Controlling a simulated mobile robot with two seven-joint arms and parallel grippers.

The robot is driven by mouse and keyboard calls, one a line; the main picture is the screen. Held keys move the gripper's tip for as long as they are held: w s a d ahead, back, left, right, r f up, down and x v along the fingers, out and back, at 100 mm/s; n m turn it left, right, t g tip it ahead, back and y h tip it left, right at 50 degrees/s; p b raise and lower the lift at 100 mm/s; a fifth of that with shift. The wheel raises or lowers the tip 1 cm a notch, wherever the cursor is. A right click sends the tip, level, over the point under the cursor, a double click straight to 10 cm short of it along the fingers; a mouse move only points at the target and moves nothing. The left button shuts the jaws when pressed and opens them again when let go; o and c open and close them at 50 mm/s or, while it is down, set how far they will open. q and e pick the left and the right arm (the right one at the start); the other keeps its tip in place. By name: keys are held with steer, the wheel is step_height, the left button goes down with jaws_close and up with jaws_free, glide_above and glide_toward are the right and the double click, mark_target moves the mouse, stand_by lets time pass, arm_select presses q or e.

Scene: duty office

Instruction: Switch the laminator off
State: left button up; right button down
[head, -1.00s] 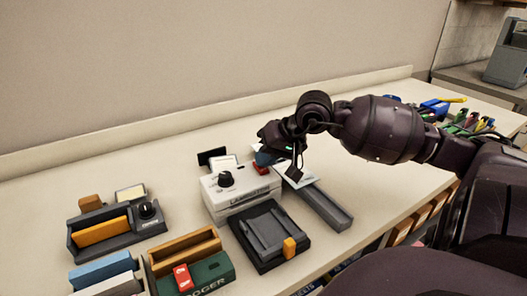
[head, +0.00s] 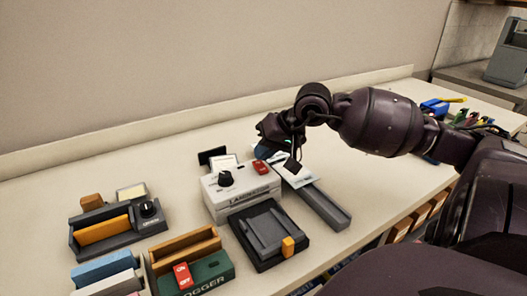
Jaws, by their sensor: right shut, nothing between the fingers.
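The laminator (head: 238,194) is a white box in the middle of the desk, with lettering on its front. A black knob (head: 225,179) is on its top left, and a red rocker switch (head: 261,167) is on its top right. My right gripper (head: 268,154) is shut and empty, just above and behind the red switch. A small gap seems to show between them, but I cannot tell for sure whether they touch. The switch's marking is too small to read. My left gripper is not in view.
A grey tray (head: 322,206) runs right of the laminator, with a pale sheet by it. A black stand with an orange tab (head: 288,246) is in front. A green logger box (head: 210,272) with a red ON switch and a grey holder (head: 118,238) stand left.

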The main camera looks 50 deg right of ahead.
steer(key=shift+w+d+r+p, duration=0.15)
steer(key=shift+r+p, duration=0.1)
steer(key=shift+r, duration=0.55)
steer(key=shift+w+a+r+p, duration=0.1)
steer(key=shift+r+p, duration=0.1)
steer(key=shift+r, duration=0.6)
steer(key=shift+w+d+r+p, duration=0.15)
steer(key=shift+r+p, duration=0.1)
steer(key=shift+r, duration=0.55)
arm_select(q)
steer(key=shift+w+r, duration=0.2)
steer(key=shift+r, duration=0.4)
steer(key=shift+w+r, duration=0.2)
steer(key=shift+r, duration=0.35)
arm_select(e)
steer(key=shift+r, duration=0.1)
